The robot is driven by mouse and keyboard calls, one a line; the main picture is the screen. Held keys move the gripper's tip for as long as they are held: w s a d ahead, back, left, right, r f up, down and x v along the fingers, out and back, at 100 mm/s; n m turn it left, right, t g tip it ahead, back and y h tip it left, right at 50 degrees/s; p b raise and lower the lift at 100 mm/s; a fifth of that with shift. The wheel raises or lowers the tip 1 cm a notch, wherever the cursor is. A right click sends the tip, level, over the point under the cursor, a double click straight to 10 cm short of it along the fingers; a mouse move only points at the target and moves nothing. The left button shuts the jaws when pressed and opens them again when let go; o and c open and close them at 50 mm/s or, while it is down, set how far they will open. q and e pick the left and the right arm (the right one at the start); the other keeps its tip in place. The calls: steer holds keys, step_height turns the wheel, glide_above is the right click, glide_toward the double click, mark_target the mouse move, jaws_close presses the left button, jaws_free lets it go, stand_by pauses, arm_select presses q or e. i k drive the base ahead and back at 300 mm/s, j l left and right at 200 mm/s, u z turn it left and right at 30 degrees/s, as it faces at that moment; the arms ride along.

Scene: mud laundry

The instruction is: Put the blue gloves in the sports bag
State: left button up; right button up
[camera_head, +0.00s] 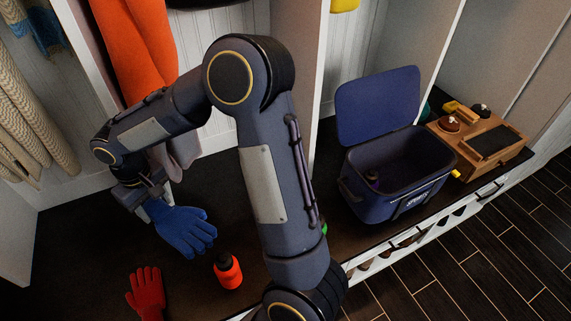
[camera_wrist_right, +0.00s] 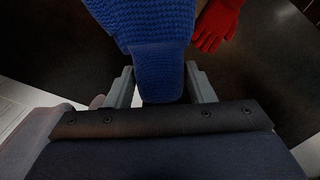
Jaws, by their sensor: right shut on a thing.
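A blue glove (camera_head: 186,229) hangs from my right gripper (camera_head: 138,196) over the dark bench at the left. The gripper is shut on the glove's cuff. In the right wrist view the blue knitted cuff (camera_wrist_right: 158,62) lies between the two fingers of my right gripper (camera_wrist_right: 160,88). The blue sports bag (camera_head: 392,192) stands on the bench at the right with its lid (camera_head: 378,105) raised. A small dark item (camera_head: 373,175) shows inside it. I see one blue glove shape; whether it is a pair I cannot tell. My left gripper is not in view.
A red glove (camera_head: 147,292) and an orange-red bottle (camera_head: 228,272) are on the bench near the blue glove. A wooden box (camera_head: 480,142) stands right of the bag. A white divider (camera_head: 297,75) rises behind my arm. Orange clothing (camera_head: 137,40) hangs at the back left.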

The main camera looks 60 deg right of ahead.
mark_target(397, 183)
steer(key=k+l+z, duration=0.2)
steer(key=l+z, duration=0.2)
steer(key=k+l+z, duration=0.1)
steer(key=l+z, duration=0.3)
steer(key=l, duration=0.25)
steer(key=l+z, duration=0.4)
steer(key=l, duration=0.5)
